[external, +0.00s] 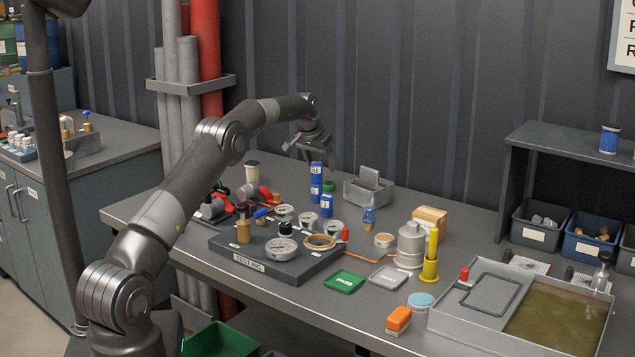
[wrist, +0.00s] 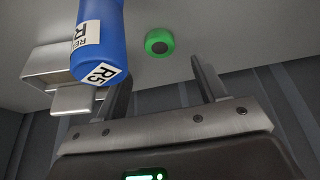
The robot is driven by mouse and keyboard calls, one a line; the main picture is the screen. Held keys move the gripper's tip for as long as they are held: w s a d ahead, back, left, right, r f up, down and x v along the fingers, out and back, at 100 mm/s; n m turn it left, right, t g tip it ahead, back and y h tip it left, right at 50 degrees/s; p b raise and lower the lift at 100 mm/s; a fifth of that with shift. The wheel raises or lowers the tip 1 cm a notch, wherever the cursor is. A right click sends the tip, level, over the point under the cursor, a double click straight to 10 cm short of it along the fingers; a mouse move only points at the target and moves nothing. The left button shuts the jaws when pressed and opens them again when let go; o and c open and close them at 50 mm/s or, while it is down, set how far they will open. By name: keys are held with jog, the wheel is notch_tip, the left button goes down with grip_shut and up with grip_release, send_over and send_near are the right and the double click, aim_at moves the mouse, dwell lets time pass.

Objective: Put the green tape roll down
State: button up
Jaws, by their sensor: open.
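The green tape roll (wrist: 159,43) shows in the wrist view as a small green ring with a dark centre, beyond the gap between my fingers and apart from them. My gripper (wrist: 163,72) is open with nothing between its fingers. In the external view my gripper (external: 316,154) hangs above the back of the table, just over a tall blue bottle (external: 316,181). A green round piece (external: 328,186) shows there at the top of a shorter blue container (external: 327,206); I cannot tell whether it is the roll.
A blue bottle labelled R5 (wrist: 98,35) stands close beside my left-hand finger in the wrist view. A grey metal box (external: 368,192) is just right of the bottles. A test rig board (external: 250,266) with gauges lies in front. The corrugated wall (external: 400,90) is close behind.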

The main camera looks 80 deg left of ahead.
jog(key=shift+v, duration=2.15)
jog(key=w+d+r+m, duration=0.1)
jog(key=w+d+r, duration=0.1)
jog(key=d+r, duration=0.5)
jog(key=w+d+r+m, duration=0.1)
jog(key=w+d+r, duration=0.1)
jog(key=d, duration=0.8)
jog(key=w+d+r+m, duration=0.1)
jog(key=w+d+r, duration=0.3)
jog(key=d, duration=0.5)
jog(key=s+d+r+m+t+h, duration=0.1)
jog(key=s+d+r, duration=0.1)
jog(key=d, duration=0.4)
jog(key=s+d+r, duration=0.2)
jog(key=d+r, duration=0.1)
jog(key=d, duration=0.4)
jog(key=s+d+m+t+h, duration=0.1)
jog(key=s+d, duration=0.6)
jog(key=d, duration=0.3)
jog(key=s+d+m, duration=0.2)
jog(key=s+d, duration=0.4)
jog(key=d, duration=0.4)
jog(key=s+d+f+m, duration=0.1)
jog(key=s+d+f, duration=0.3)
jog(key=s, duration=0.3)
jog(key=s+d+f+m+h, duration=0.1)
jog(key=s+d+f, duration=0.3)
jog(key=s+d, duration=0.2)
jog(key=shift+s+f, duration=0.4)
jog(key=shift+s, duration=0.6)
